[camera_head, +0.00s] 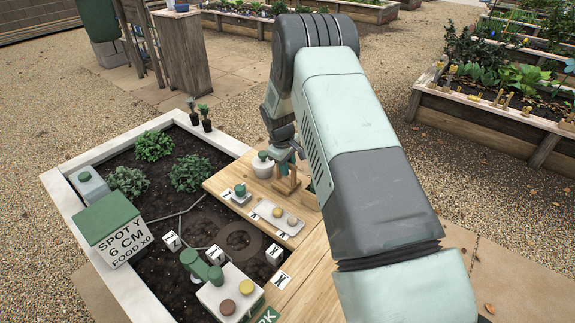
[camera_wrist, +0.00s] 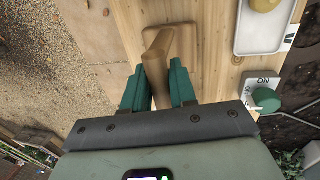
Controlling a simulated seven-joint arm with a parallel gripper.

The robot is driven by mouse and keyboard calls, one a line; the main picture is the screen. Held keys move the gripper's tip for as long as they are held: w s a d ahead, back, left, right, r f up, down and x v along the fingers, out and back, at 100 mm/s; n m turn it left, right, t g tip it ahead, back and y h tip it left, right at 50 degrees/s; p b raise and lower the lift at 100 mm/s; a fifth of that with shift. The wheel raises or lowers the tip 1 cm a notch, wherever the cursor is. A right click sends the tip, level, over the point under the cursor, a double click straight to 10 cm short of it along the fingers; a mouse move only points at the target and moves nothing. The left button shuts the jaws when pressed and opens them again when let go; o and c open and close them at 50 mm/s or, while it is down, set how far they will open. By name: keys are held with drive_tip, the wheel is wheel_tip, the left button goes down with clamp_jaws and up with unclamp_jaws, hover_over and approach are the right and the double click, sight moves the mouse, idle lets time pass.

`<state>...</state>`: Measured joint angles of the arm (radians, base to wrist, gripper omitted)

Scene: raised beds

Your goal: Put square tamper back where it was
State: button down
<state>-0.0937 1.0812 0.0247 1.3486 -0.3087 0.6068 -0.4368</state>
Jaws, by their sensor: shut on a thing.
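The wooden square tamper (camera_wrist: 184,40) is in the wrist view, its flat square base over the wooden board (camera_wrist: 225,75) and its handle rising toward me. My gripper (camera_wrist: 158,82) has its two green fingers on either side of the handle, shut on it. In the head view my gripper (camera_head: 283,158) is at the board's far right part, with the tamper (camera_head: 286,184) below it, partly hidden by my arm. I cannot tell whether the base touches the board.
A pale tray (camera_head: 262,209) with round pieces and a green knob (camera_head: 239,189) on an ON-marked plate (camera_wrist: 258,83) lie close by. A white pot with a green lid (camera_head: 263,165) stands just left of my gripper. A soil bed (camera_head: 160,190) lies left.

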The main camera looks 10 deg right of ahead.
drive_tip(key=c, duration=0.9)
unclamp_jaws()
drive_tip(key=shift+f, duration=0.1)
wheel_tip(320, 180, up, 12)
drive_tip(key=s+a, duration=0.2)
wheel_tip(320, 180, up, 11)
drive_tip(key=m, duration=0.2)
hover_over(283, 186)
drive_tip(key=s+d, duration=0.1)
drive_tip(key=s, duration=0.4)
drive_tip(key=s+d+r+m+t, duration=0.2)
drive_tip(key=s+r, duration=0.8)
drive_tip(key=r, duration=0.1)
drive_tip(key=s+d+r+m+t, duration=0.1)
drive_tip(key=s+r+m, duration=0.1)
drive_tip(key=s, duration=1)
drive_tip(key=s+r+m+t+y, duration=0.1)
drive_tip(key=s+m, duration=0.1)
drive_tip(key=s, duration=1)
drive_tip(key=shift+d+r+m+y, duration=0.3)
drive_tip(key=shift+d+r, duration=0.05)
